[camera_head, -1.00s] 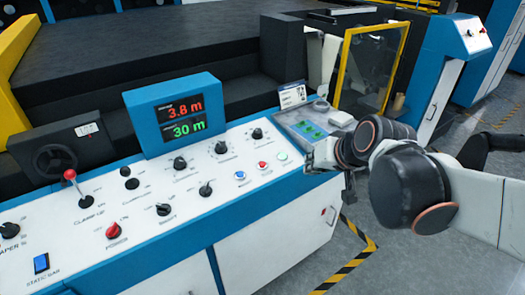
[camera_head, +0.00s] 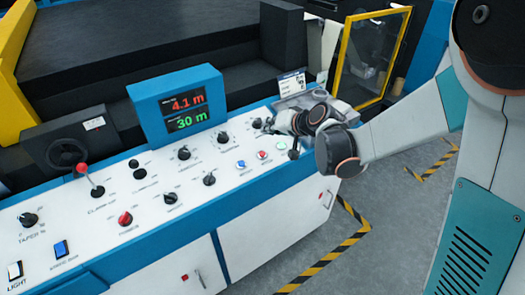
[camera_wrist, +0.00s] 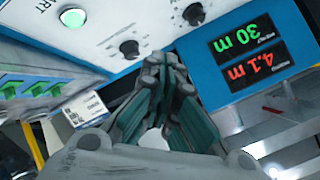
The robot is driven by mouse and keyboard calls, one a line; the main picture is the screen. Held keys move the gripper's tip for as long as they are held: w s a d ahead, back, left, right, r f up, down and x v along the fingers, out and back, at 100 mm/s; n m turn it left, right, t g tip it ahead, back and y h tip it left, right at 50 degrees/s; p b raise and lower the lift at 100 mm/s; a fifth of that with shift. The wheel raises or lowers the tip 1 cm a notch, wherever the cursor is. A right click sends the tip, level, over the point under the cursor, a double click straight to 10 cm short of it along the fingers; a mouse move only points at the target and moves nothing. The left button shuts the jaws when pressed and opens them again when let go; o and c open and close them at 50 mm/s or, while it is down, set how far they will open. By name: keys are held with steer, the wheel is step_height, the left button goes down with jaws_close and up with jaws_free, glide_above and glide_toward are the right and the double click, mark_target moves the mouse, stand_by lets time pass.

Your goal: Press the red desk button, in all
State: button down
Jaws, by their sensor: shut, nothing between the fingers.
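The red button (camera_head: 261,155) is on the white sloped control desk (camera_head: 205,190), between a blue button (camera_head: 241,164) and a green button (camera_head: 281,146). It looks small in the head view and is outside the wrist view. My gripper (camera_head: 274,125) is above the desk's far right part, beyond the button row and near a black knob (camera_head: 257,123). The wrist view shows its fingers (camera_wrist: 168,78) together and empty, pointing toward the desk. The green button (camera_wrist: 72,17) also shows there, lit. Contact between fingertips and desk cannot be told.
A blue display box (camera_head: 178,103) reading 4.1 m and 30 m stands up at the desk's back. A red-topped lever (camera_head: 81,168), a red power knob (camera_head: 125,218) and several black knobs sit further left. A yellow-framed guard (camera_head: 370,60) stands behind the arm.

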steer(key=shift+f, duration=0.1)
steer(key=b, duration=0.6)
glide_above(266, 155)
step_height(266, 155, down, 8)
steer(key=shift+s+f, duration=0.1)
steer(key=shift+f, duration=0.15)
stand_by(1.1)
steer(key=shift+f+b, duration=0.4)
steer(key=shift+b, duration=0.2)
steer(key=shift+f+b, duration=0.35)
stand_by(0.4)
steer(key=shift+r, duration=0.15)
steer(key=shift+r+p, duration=0.5)
steer(key=shift+r, duration=0.15)
steer(key=shift+r, duration=0.1)
